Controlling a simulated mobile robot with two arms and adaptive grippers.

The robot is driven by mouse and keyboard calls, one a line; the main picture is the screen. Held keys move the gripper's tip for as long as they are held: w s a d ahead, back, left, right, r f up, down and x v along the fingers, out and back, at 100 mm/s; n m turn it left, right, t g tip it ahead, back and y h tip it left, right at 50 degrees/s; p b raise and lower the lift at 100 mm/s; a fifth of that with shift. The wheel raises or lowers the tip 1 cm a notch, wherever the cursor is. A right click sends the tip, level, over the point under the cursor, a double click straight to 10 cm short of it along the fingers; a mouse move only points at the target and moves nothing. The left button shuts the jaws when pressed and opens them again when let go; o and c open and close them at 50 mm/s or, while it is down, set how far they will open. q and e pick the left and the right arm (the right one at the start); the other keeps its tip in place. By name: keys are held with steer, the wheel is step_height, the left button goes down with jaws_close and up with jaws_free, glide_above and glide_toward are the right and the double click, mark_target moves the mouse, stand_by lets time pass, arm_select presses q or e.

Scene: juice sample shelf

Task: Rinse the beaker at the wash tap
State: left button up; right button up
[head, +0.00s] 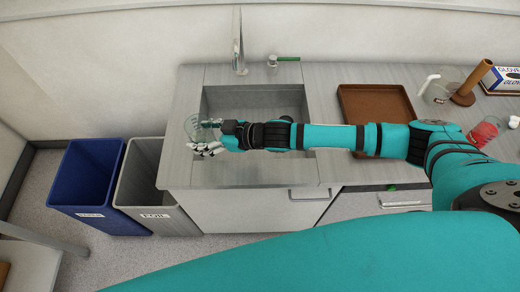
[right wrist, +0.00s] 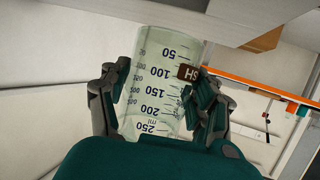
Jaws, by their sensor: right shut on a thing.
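My right arm reaches left across the grey sink (head: 255,97). My right gripper (head: 208,138) is shut on the clear beaker (head: 191,127), near the counter's left edge, left of the basin. In the right wrist view the beaker (right wrist: 152,75) sits between the gripper's fingers (right wrist: 155,100). Its wall shows dark volume marks from 50 to 250 and a small brown label. I cannot tell its exact tilt or whether it holds liquid. The metal wash tap (head: 239,55) stands at the back of the sink, apart from the beaker. My left gripper is not in view.
A green-handled fitting (head: 286,58) stands right of the tap. A brown tray (head: 343,112), a wash bottle (head: 433,92), a brown cylinder (head: 472,84) and a container of red contents (head: 485,131) are further right. A blue bin (head: 85,190) and a grey bin (head: 150,190) stand left of the counter.

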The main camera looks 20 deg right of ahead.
steer(key=w+d+f+m+p, duration=0.1)
steer(key=w+d, duration=0.1)
steer(key=d, duration=1.2)
steer(key=w+d+f+m+t+h+p, duration=0.1)
steer(key=w+d+f, duration=0.1)
steer(key=d, duration=1.2)
steer(key=shift+w+t, duration=0.3)
steer(key=shift+w, duration=0.55)
steer(key=shift+f, duration=0.1)
